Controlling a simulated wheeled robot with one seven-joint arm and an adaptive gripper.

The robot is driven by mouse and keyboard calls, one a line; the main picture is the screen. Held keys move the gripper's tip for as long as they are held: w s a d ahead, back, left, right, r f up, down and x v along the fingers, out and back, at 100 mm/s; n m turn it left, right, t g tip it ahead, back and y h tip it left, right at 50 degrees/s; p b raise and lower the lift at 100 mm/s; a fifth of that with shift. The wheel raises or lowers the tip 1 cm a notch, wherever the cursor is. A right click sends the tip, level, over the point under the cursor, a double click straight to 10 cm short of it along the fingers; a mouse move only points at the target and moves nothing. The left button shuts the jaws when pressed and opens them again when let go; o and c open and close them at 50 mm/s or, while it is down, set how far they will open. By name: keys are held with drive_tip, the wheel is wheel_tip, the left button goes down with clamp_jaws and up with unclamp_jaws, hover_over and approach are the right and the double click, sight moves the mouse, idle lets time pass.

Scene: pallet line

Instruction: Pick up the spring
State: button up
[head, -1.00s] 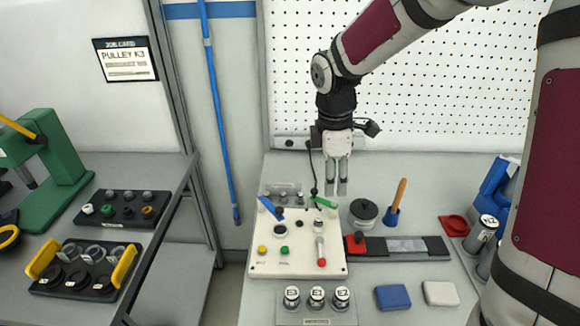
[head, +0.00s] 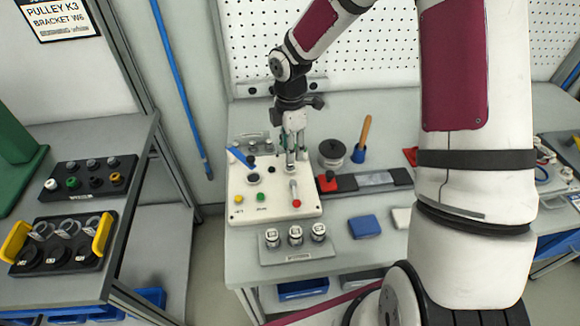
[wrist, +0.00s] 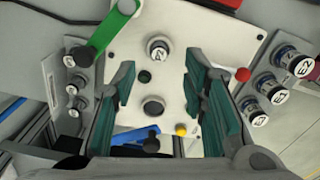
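My gripper (head: 292,156) is open and points down over the white fixture board (head: 245,207). In the wrist view, its two fingers (wrist: 160,82) stand apart with nothing held between them. Below and between them, on the board, are a small dark round part (wrist: 145,76) and a dark ring-shaped part (wrist: 153,108). I cannot tell for certain which part is the spring; no coil is clear. The gripper hides part of the board's rear in the head view.
A green lever (wrist: 108,30) and a blue lever (head: 240,157) flank the board's rear. A rack of labelled cylinders (head: 300,254) lies in front.

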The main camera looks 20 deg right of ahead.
sight(290, 167)
drive_tip(key=shift+f+p, duration=0.4)
drive_tip(key=shift+f, duration=2.25)
drive_tip(key=c, duration=0.9)
